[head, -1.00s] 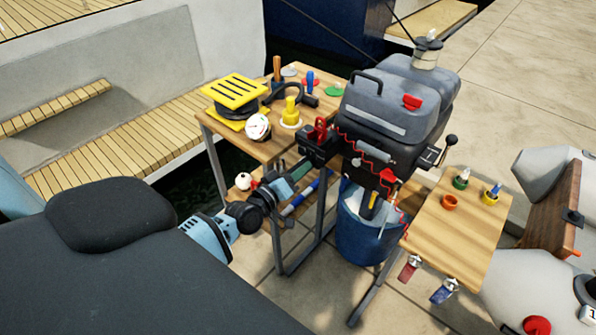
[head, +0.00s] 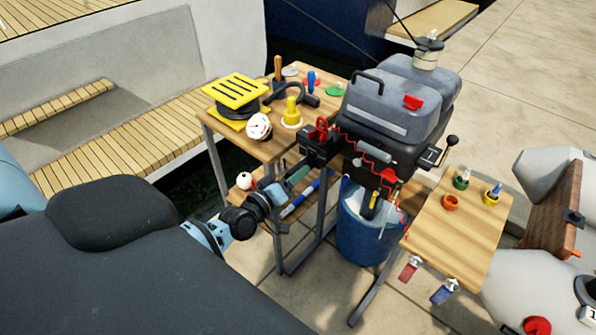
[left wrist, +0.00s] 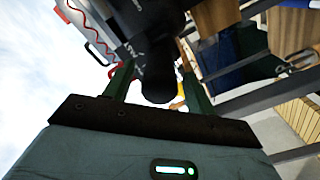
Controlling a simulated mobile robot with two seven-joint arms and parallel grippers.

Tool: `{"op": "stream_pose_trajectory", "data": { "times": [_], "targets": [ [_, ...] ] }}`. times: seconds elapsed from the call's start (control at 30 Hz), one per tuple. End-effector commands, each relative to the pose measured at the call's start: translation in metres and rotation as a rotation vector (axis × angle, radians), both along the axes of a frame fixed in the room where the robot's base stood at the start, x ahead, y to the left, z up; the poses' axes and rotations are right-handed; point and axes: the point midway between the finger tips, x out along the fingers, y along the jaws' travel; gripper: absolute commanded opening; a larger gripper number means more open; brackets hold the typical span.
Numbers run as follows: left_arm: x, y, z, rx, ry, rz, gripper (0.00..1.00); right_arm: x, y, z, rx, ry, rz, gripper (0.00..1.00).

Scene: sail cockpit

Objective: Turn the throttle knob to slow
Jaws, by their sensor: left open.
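The grey outboard motor (head: 385,105) stands upright with a black tiller arm (head: 320,150) reaching left toward me. In the left wrist view, the black throttle knob (left wrist: 157,80) at the tiller's end sits between the two green fingers of my left gripper (left wrist: 160,90). The fingers are open, one on each side of the knob; I cannot tell whether they touch it. White lettering shows on the black tiller behind the knob, partly legible. In the head view my left gripper (head: 298,172) is small and partly merges with the tiller. My right gripper is not in view.
A wooden table (head: 225,140) left of the motor carries a yellow slatted block (head: 236,92), a white gauge (head: 258,126) and other items. A blue bucket (head: 362,235) stands under the motor. A second wooden table (head: 455,230) is at the right, holding small cups.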

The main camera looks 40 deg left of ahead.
Motion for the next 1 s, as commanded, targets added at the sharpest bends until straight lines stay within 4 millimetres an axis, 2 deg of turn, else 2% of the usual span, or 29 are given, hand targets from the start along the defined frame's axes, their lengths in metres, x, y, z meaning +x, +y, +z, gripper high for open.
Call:
{"op": "stream_pose_trajectory", "data": {
  "times": [0.2,0.4,1.0],
  "targets": [
    [-0.033,0.003,0.0,0.002,0.001,-0.001,0.56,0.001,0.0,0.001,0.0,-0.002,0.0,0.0],
    [-0.052,0.004,0.0,0.0,0.001,-0.001,0.56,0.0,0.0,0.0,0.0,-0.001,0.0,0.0],
    [-0.057,0.005,0.0,0.0,0.0,0.0,0.56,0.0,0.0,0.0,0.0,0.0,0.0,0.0]
  ]
}}
